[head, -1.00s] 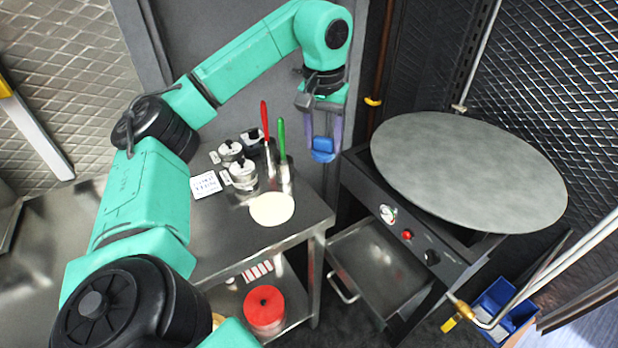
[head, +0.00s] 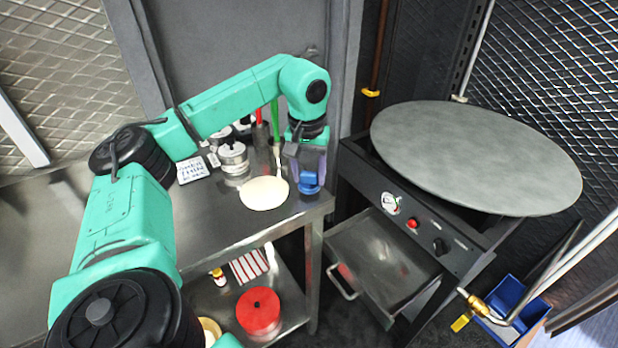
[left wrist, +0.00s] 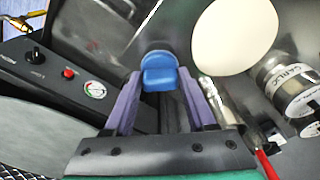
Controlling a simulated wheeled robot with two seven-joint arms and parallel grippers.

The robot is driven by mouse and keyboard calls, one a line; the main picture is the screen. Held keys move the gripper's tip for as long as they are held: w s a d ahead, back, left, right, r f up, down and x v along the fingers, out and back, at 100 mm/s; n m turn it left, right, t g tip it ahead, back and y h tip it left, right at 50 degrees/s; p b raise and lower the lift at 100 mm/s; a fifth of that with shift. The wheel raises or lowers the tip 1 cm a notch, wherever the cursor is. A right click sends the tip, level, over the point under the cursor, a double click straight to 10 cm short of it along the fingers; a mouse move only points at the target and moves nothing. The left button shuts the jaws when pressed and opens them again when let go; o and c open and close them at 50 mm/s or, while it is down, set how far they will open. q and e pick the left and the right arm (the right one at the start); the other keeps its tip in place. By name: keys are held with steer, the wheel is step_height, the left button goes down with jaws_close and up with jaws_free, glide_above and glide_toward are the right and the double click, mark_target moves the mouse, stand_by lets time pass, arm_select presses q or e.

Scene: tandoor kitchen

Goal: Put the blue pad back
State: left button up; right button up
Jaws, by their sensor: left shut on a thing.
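The blue pad (head: 309,182) is held between the fingertips of my left gripper (head: 310,172), which points down at the right end of the steel table (head: 215,235). In the left wrist view the blue pad (left wrist: 159,72) sits between the two purple fingers (left wrist: 160,100), which are shut on it. I cannot tell whether the pad touches the tabletop or hangs just above it. A round pale dough disc (head: 264,193) lies on the table just left of the pad. My right gripper is not in view.
Steel canisters (head: 233,157), a white label card (head: 193,170) and red- and green-handled tools (head: 275,118) stand behind the dough. Right of the table is a black stove with a large round griddle (head: 475,155) and an open drawer (head: 375,260). A blue bin (head: 508,300) is on the floor.

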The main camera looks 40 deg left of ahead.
mark_target(308, 187)
arm_select(q)
steer(key=shift+f, duration=0.45)
steer(key=shift+f, duration=0.1)
steer(key=o, duration=1.3)
steer(key=shift+o, duration=0.2)
step_height(308, 187, up, 12)
steer(key=s+p, duration=0.1)
steer(key=p, duration=0.1)
steer(key=shift+s+d, duration=0.15)
steer(key=shift+d, duration=0.15)
